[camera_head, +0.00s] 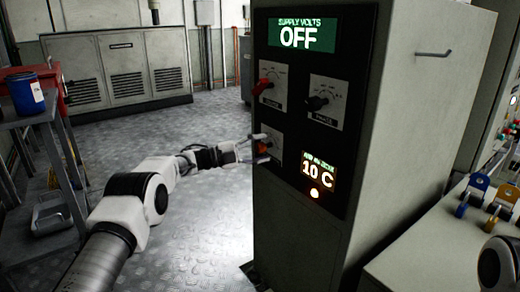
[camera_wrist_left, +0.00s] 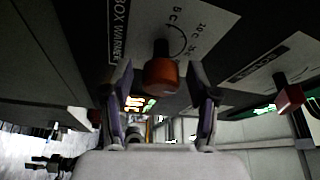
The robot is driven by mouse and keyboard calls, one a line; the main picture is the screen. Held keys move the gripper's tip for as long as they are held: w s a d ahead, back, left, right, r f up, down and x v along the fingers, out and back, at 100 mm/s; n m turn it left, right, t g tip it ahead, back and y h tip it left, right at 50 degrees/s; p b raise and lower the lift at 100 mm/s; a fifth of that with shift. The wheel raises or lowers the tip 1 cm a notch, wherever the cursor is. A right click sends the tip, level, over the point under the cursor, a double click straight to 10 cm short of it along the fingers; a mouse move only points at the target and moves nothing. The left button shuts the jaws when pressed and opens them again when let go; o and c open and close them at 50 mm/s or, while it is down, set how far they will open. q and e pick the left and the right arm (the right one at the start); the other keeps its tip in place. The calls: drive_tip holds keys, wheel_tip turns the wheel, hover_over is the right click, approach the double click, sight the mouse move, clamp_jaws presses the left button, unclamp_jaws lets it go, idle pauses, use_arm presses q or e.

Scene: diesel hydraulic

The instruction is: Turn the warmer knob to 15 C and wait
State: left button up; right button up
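The orange warmer knob (camera_head: 264,147) sits low on the black front panel of the cabinet, on a white dial plate. In the left wrist view the knob (camera_wrist_left: 162,76) points out from a plate lettered "BOX WARMER" with temperature marks. The display (camera_head: 318,174) beside it reads 10 C. My left gripper (camera_head: 255,149) is at the knob. In the left wrist view its fingers (camera_wrist_left: 162,100) are spread on either side of the knob, with gaps visible. My right gripper is out of view.
A "SUPPLY VOLTS" display (camera_head: 302,35) reads OFF above a red knob (camera_head: 264,87) and a black knob (camera_head: 317,103). A blue can (camera_head: 25,94) stands on a shelf at left. The floor left of the cabinet is mostly clear.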

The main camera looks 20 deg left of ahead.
use_arm(q)
drive_tip(key=shift+a, duration=0.1)
drive_tip(key=v, duration=1.1)
drive_tip(key=shift+s+a, duration=0.25)
drive_tip(key=shift+a, duration=0.05)
drive_tip(key=shift+f, duration=0.1)
